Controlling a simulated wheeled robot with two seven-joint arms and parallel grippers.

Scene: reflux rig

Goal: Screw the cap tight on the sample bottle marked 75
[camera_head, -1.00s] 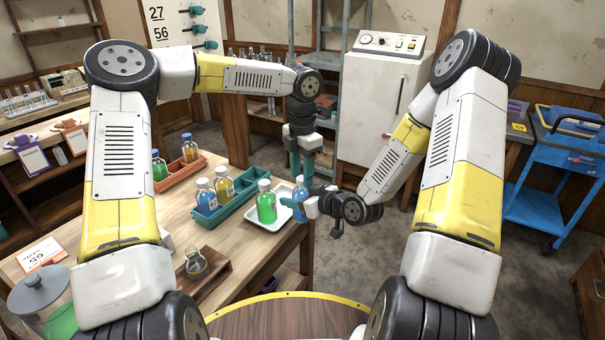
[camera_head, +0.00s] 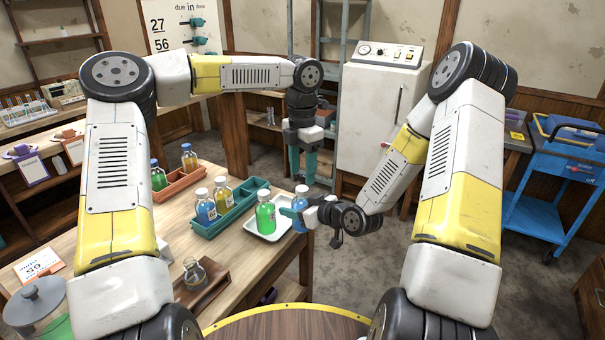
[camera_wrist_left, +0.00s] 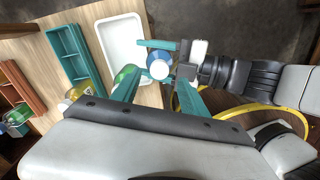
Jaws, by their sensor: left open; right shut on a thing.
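A bottle with blue contents (camera_head: 300,200) and a white cap (camera_head: 302,188) is held upright beside the white tray. My right gripper (camera_head: 296,216) is shut on this bottle from the right side. My left gripper (camera_head: 303,165) is open and points down just above the cap. In the left wrist view the white cap (camera_wrist_left: 158,69) shows between the left gripper's spread fingers (camera_wrist_left: 158,92), with the blue bottle (camera_wrist_left: 160,57) around it. The cap sits on the bottle; how tight it is cannot be told. No number on this bottle is readable.
A green bottle (camera_head: 266,213) stands in the white tray (camera_head: 262,236). A teal rack (camera_head: 236,212) holds a blue and a yellow bottle; a terracotta rack (camera_head: 178,187) stands behind it. A flask sits in a wooden holder (camera_head: 215,283). Open floor lies to the right.

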